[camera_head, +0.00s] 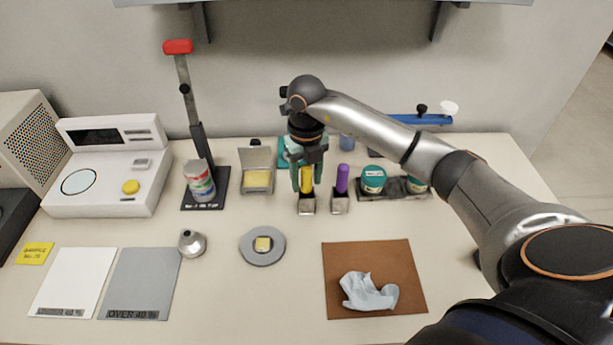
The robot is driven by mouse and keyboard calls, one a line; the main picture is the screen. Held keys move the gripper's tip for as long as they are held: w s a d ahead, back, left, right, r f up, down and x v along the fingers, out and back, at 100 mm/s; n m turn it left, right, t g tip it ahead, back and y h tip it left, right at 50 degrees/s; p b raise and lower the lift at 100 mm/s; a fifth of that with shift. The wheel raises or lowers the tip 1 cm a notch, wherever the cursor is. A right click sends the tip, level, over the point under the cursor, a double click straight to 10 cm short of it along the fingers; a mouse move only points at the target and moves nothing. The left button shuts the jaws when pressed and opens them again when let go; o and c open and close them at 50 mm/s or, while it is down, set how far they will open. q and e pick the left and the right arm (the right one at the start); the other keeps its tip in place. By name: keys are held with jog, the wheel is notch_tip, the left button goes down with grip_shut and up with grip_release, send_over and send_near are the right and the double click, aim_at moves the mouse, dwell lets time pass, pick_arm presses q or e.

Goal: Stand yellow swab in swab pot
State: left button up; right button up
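The yellow swab (307,181) stands upright in a small square metal pot (307,205) at the middle of the table. How deep its lower end sits is hidden. My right gripper (308,183) points down from above, with one finger on each side of the yellow swab's handle. I cannot tell whether the fingers touch it. A purple swab (342,180) stands upright in a second metal pot (340,204), just right of the first. My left gripper is not in view.
A rack with teal-lidded jars (373,178) stands right of the pots. An open box (257,180) and a stand with a red handle (178,47) are to the left. A grey dish (263,258) and a brown mat (372,250) with a crumpled cloth (368,293) lie in front.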

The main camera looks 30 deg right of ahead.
jog(key=shift+o, duration=0.5)
jog(key=shift+r, duration=0.15)
notch_tip(320, 180, up, 12)
jog(key=shift+r, duration=0.1)
dwell(1.1)
